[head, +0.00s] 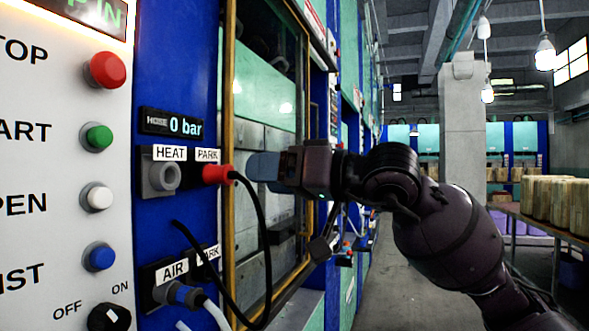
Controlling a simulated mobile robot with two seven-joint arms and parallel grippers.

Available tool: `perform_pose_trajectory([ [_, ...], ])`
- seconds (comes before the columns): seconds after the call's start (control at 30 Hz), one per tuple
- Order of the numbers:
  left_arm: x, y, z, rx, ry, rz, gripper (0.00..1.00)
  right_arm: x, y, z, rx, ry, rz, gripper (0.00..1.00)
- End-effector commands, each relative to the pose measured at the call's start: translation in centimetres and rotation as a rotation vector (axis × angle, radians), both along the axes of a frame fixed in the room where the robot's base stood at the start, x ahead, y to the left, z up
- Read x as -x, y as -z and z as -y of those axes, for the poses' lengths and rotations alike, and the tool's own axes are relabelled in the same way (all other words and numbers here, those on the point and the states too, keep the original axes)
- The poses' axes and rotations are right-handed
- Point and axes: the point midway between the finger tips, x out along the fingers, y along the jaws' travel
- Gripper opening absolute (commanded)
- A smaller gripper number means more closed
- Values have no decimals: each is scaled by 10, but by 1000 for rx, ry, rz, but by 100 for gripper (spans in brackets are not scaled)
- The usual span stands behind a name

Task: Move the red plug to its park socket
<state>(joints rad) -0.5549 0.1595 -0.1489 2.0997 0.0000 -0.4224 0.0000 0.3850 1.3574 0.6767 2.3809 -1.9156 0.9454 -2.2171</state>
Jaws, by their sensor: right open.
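The red plug (216,174) sits in the socket under the PARK label, on the panel's upper socket row. A black cable (262,225) leaves its back and hangs down in a loop. The HEAT socket (163,176), a grey ring to the left of the plug, is empty. My right gripper (262,166) is just to the right of the plug, level with it, with a small gap seen between them. It is open and holds nothing; its fingers overlap in this view. My left gripper is not in view.
Below, a blue plug (180,294) with a pale hose is in the AIR socket. A display (171,124) reads 0 bar. Push buttons, including a red one (105,70), line the white panel at left. The yellow-framed press door (228,110) stands beside my gripper.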

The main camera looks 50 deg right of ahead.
Motion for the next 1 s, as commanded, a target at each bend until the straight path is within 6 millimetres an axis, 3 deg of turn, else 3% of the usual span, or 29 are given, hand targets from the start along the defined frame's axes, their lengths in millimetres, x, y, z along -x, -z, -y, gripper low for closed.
perform_pose_trajectory([
  [0.3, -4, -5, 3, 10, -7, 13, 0, 25, 0, 10, -1, 0, 0, 62],
  [1.0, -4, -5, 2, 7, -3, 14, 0, 26, 0, 11, -3, 0, -2, 62],
])
